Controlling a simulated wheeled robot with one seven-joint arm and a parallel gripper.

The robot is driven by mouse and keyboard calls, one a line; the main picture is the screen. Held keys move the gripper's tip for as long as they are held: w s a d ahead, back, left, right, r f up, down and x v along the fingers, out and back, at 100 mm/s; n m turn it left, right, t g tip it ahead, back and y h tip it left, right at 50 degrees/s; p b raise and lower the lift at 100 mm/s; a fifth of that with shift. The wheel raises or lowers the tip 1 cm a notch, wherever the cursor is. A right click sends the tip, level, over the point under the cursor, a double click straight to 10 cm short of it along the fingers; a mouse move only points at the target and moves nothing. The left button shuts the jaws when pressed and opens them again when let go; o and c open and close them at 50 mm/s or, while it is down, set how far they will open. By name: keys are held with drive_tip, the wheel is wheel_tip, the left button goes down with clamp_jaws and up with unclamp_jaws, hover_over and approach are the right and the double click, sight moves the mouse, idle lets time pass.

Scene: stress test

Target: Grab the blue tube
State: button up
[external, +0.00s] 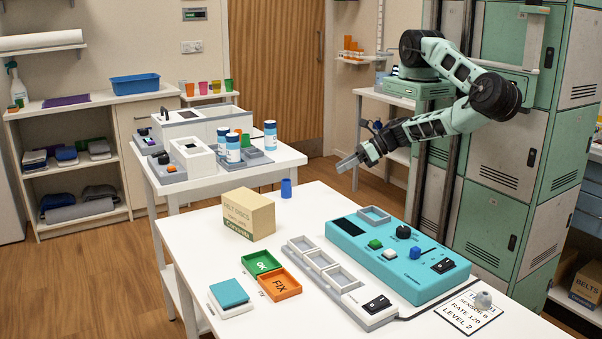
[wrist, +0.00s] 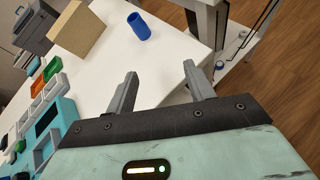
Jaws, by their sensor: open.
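The blue tube (external: 286,188) stands upright near the far edge of the white table (external: 215,270), just right of the cardboard box. In the wrist view the blue tube (wrist: 139,26) shows above my fingers and a little to the left, with its open end visible. My gripper (external: 345,163) is in the air beyond the tube, to its right in the external view. Its two grey fingers, seen in the wrist view (wrist: 157,82), are spread apart with nothing between them. The tube is apart from the fingers.
A cardboard box (external: 248,214) stands close to the tube. A teal control panel (external: 400,262), grey trays (external: 318,262), and green (external: 262,263) and orange (external: 279,284) trays cover much of the table. The tabletop right of the tube is clear. A second white table (external: 220,172) stands behind.

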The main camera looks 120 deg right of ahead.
wheel_tip(320, 180, up, 2)
drive_tip(key=w+n+t+y, duration=0.1)
drive_tip(key=w+n+t, duration=0.1)
drive_tip(key=w+n, duration=0.15)
drive_tip(key=b, duration=1.1)
approach(286, 183)
drive_tip(key=shift+w+d+f, duration=0.25)
drive_tip(key=shift+d+f, duration=0.3)
drive_tip(key=shift+d, duration=0.05)
drive_tip(key=shift+w+d+f, duration=0.3)
drive_tip(key=shift+d+f, duration=0.25)
drive_tip(key=shift+w+d+f+p, duration=0.1)
drive_tip(key=shift+w+d+p, duration=0.1)
drive_tip(key=shift+w, duration=0.45)
drive_tip(key=shift+w+d+f+p, duration=0.1)
drive_tip(key=shift+w+d+p, duration=0.1)
drive_tip(key=shift+w, duration=0.45)
drive_tip(key=shift+p+x, duration=0.7)
drive_tip(key=shift+x, duration=1.7)
drive_tip(key=shift+a, duration=0.1)
drive_tip(key=c, duration=1)
